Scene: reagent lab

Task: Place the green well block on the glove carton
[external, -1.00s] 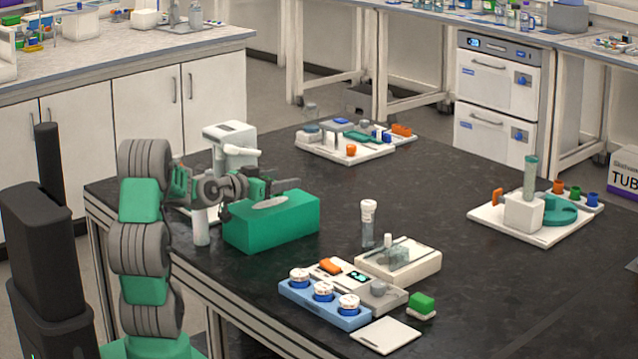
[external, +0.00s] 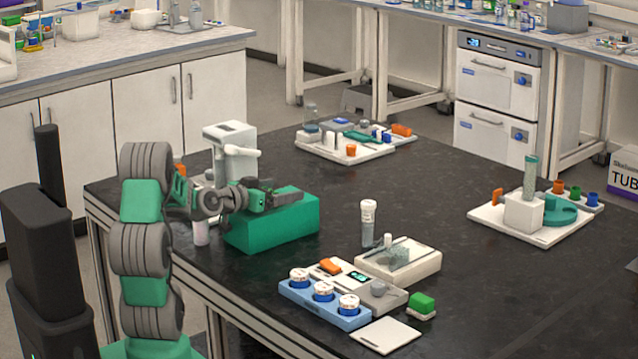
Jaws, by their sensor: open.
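The green well block (external: 422,302) appears to be the small green block with a pale base on the dark bench, right of the blue rack. The glove carton (external: 272,228) is the large green box near the bench's left side. My gripper (external: 288,193) is low over the carton's top, apart from the well block, with its fingers pointing right. It is open, with nothing visible in it. The gripper hides the carton's pale oval opening. Whether it touches the carton cannot be told.
A blue rack with white-capped jars (external: 325,305), a small scale (external: 370,290), a white tray (external: 415,265) and a clear tube (external: 368,225) stand close to the block. A flat white plate (external: 385,335) lies in front.

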